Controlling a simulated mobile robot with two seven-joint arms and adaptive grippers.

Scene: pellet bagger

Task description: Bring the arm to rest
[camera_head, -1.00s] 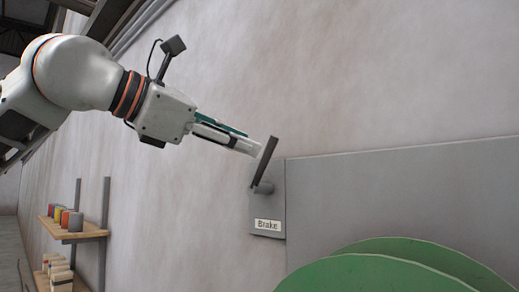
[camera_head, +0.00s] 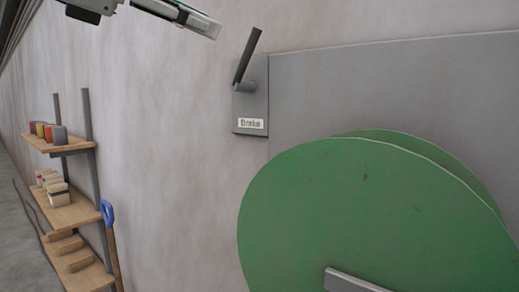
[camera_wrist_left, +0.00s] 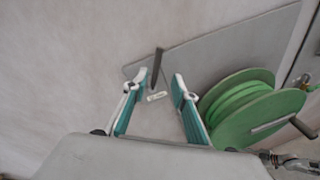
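My left gripper (camera_head: 207,22) enters at the top left in the head view, its arm mostly cut off by the frame. In the left wrist view, its two teal-and-white fingers (camera_wrist_left: 155,84) stand apart with nothing between them. The dark brake lever (camera_head: 246,57) slants up and to the right from a grey plate (camera_head: 250,108) labelled "Brake". The gripper is left of the lever's top end, with a gap between them. The lever (camera_wrist_left: 157,66) also shows beyond the fingers in the left wrist view. My right gripper is not seen in the head view.
A large green reel (camera_head: 340,210) stands at the lower right before a grey panel (camera_head: 400,85). At left, wall shelves (camera_head: 75,215) hold cans (camera_head: 60,135) and small boxes. A blue-handled tool (camera_head: 108,215) leans there. The wall between shelves and brake is bare.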

